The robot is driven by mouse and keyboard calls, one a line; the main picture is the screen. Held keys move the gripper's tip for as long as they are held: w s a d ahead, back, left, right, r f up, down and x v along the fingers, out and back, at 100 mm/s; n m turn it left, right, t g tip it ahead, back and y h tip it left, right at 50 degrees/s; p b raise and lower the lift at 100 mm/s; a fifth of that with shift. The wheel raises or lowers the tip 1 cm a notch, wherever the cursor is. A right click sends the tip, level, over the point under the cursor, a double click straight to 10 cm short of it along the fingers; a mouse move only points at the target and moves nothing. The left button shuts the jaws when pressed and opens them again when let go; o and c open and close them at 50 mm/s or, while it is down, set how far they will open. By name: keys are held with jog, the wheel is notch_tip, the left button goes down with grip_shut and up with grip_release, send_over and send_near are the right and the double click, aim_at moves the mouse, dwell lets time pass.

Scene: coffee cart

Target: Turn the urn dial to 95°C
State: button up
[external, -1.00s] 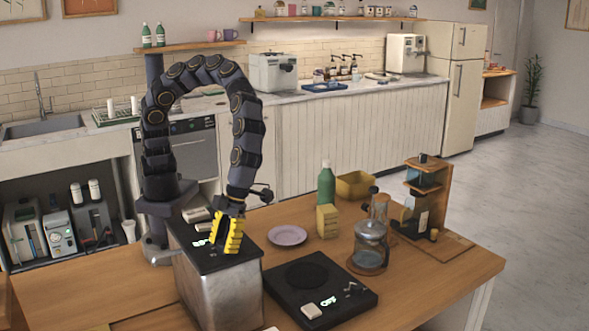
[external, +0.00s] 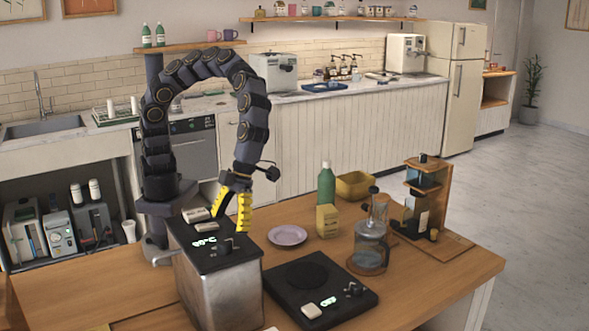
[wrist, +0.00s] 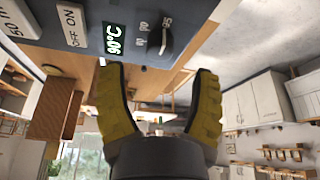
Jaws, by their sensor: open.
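The metal urn (external: 218,290) with a dark top panel stands at the near left of the wooden table. Its black dial (external: 227,246) sits by a green-lit display (external: 204,241). In the wrist view the dial (wrist: 160,38) is beside number marks, and the urn display (wrist: 115,40) reads 90°C. My gripper (external: 231,220), with yellow fingers, is open and empty just above the dial, apart from it. In the wrist view my gripper (wrist: 153,72) shows its fingers spread wide, with the dial beyond their tips.
A white OFF/ON switch (wrist: 72,25) is on the urn panel. A black hot plate (external: 320,285) with its own knob stands to the right.

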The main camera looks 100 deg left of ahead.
jog(key=v, duration=0.7)
jog(key=shift+r, duration=0.1)
